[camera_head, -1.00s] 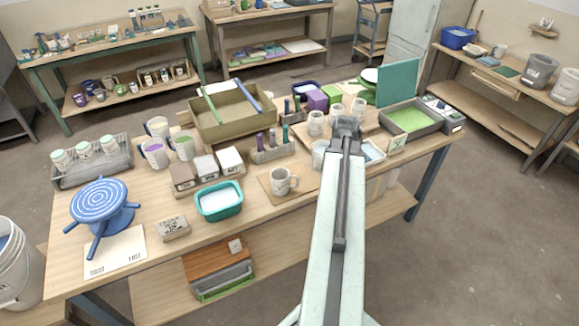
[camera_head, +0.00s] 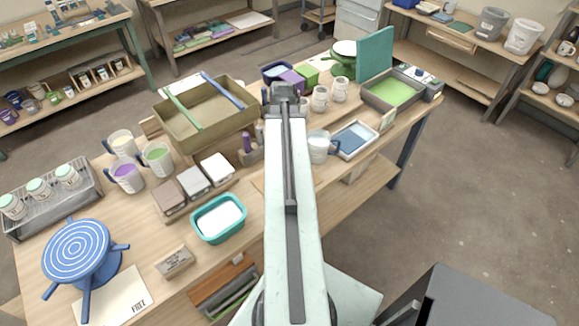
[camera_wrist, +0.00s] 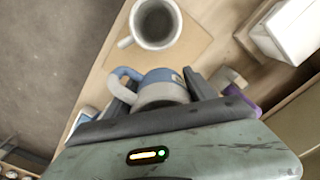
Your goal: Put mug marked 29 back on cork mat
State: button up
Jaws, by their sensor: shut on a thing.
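My gripper (camera_wrist: 158,88) is shut on a mug (camera_wrist: 160,92) with a blue upper part, a pale grey lower part and a looped handle. A small label on it is too small to read. The cork mat (camera_wrist: 198,42) lies beyond the held mug in the wrist view, with a pale grey mug (camera_wrist: 158,24) standing upright on it.
A teal tub (camera_head: 218,235), small boxes (camera_head: 193,181) and glaze jugs (camera_head: 126,177) are to the left. A white box (camera_wrist: 290,32) is right of the mat.

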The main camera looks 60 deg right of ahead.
jog(key=d, duration=0.2)
jog(key=s+d+r+p, duration=0.1)
jog(key=shift+d, duration=0.2)
notch_tip(320, 180, down, 11)
jog(key=b, duration=1)
jog(key=shift+a+r+b, duration=0.15)
jog(key=shift+b, duration=0.15)
jog(key=shift+r, duration=0.25)
jog(key=shift+f, duration=0.15)
jog(key=o, duration=1.7)
notch_tip(320, 180, up, 12)
jog(key=p, duration=1.2)
jog(key=shift+r+p, duration=0.25)
jog(key=shift+p, duration=0.05)
jog(key=shift+f, duration=0.1)
